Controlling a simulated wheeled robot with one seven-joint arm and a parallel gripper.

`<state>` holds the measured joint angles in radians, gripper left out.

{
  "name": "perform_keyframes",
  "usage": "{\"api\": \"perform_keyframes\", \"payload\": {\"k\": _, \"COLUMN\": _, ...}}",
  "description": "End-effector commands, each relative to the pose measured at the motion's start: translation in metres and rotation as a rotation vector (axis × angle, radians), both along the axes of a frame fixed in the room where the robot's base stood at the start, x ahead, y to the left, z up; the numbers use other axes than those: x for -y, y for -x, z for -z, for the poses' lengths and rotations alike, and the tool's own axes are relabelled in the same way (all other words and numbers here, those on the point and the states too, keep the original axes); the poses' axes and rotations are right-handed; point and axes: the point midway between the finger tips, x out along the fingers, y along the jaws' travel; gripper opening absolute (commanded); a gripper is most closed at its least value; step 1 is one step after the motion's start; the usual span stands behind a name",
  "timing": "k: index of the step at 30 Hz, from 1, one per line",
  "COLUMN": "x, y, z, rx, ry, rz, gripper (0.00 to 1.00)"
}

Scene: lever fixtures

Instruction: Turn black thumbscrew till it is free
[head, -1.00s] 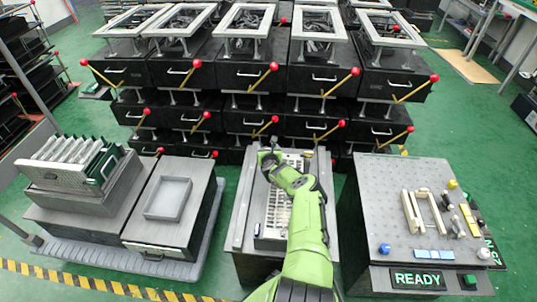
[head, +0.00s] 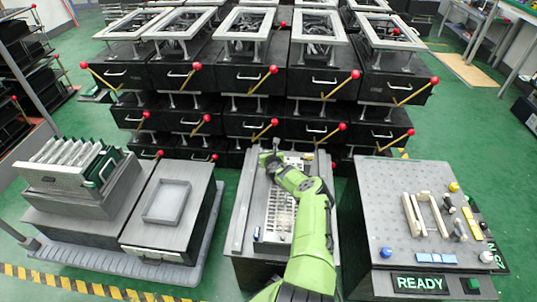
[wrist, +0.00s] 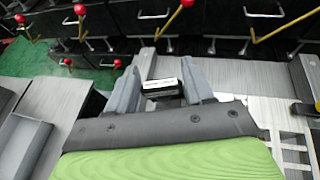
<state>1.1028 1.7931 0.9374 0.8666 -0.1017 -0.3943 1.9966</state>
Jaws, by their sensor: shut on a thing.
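My gripper (head: 268,157) is at the far end of the middle bench (head: 240,225), beside the upper end of a pale slotted rack (head: 281,212). In the wrist view my gripper's two grey fingers (wrist: 161,75) are shut on a small black piece (wrist: 163,94) with a white label. I cannot tell from its shape whether this piece is the black thumbscrew. In the head view the held piece is hidden by my gripper, and no thumbscrew can be made out on the middle bench.
A bench with a grey tray (head: 173,201) and a rack of upright plates (head: 70,165) stands left. A perforated panel (head: 400,185) with pale blocks, knobs and a READY sign (head: 417,283) stands right. Black drawer units with red-knobbed levers (head: 273,69) fill the back.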

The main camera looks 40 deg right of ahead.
Motion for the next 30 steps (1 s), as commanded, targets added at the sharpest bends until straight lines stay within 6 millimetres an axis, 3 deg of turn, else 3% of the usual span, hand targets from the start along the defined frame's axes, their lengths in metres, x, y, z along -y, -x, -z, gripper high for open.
{"api": "perform_keyframes", "payload": {"k": 15, "x": 0.0009, "y": 0.0008, "z": 0.0017, "rx": 0.0, "ry": 0.0, "rz": -0.33, "gripper": 0.21}}
{"api": "perform_keyframes", "payload": {"k": 30, "x": -0.0002, "y": 0.0003, "z": 0.0018, "rx": -0.002, "ry": -0.002, "rz": -0.434, "gripper": 0.21}}
